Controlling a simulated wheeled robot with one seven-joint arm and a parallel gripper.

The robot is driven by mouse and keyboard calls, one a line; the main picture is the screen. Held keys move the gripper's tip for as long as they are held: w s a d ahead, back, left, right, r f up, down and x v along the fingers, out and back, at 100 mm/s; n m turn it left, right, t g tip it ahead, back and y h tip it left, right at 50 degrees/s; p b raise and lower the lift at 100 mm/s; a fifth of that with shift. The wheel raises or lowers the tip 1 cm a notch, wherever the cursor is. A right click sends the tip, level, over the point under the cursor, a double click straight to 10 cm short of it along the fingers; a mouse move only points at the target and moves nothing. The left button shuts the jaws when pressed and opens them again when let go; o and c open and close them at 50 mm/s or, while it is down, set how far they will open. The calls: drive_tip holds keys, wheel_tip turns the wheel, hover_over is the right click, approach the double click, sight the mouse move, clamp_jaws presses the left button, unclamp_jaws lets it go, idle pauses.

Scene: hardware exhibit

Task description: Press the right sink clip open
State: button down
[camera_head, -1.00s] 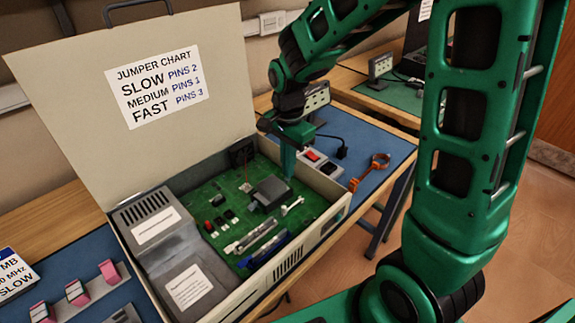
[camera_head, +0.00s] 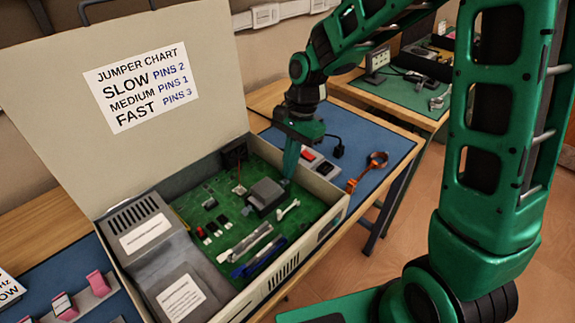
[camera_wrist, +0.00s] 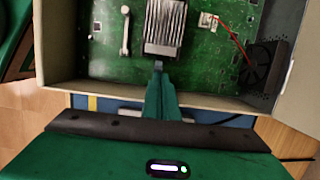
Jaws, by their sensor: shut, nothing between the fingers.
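The heat sink (camera_head: 265,196) is a dark grey finned block on the green circuit board inside the open computer case. It shows at the top middle of the wrist view (camera_wrist: 166,28). My gripper (camera_head: 287,181) points down with its fingers together and empty, the tips at the heat sink's right end in the head view. In the wrist view my gripper (camera_wrist: 158,66) reaches the sink's near edge. The right sink clip is hidden or too small to tell at the fingertips, and I cannot tell whether they touch it.
The case's side wall (camera_wrist: 215,103) runs close beside my fingers. A white lever (camera_head: 288,209) stands near the sink. The fan (camera_wrist: 262,65) with red wires sits at the board's corner. The raised lid (camera_head: 140,100) stands at the left. A power strip (camera_head: 318,164) lies outside the case.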

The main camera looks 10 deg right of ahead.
drive_tip(key=shift+s+a+r, duration=0.25)
drive_tip(key=shift+s+a, duration=0.1)
drive_tip(key=shift+a, duration=0.3)
drive_tip(key=shift+r, duration=0.1)
drive_tip(key=w+d+r, duration=0.2)
drive_tip(key=d+r, duration=0.1)
drive_tip(key=r, duration=0.3)
drive_tip(key=w+d+r, duration=0.1)
drive_tip(key=d+r, duration=0.2)
drive_tip(key=r, duration=0.2)
drive_tip(key=shift+w+r, duration=0.4)
idle(0.3)
drive_tip(key=s+d+n+t+h, duration=0.1)
drive_tip(key=s+d+n, duration=0.1)
drive_tip(key=s+d, duration=1.1)
drive_tip(key=s+d+f+n, duration=0.1)
drive_tip(key=s+d, duration=0.3)
drive_tip(key=s, duration=0.3)
drive_tip(key=s+d+f+n+h, duration=0.1)
drive_tip(key=s+d+f+n, duration=0.1)
drive_tip(key=s+d, duration=0.2)
drive_tip(key=s, duration=0.3)
drive_tip(key=shift+d, duration=0.35)
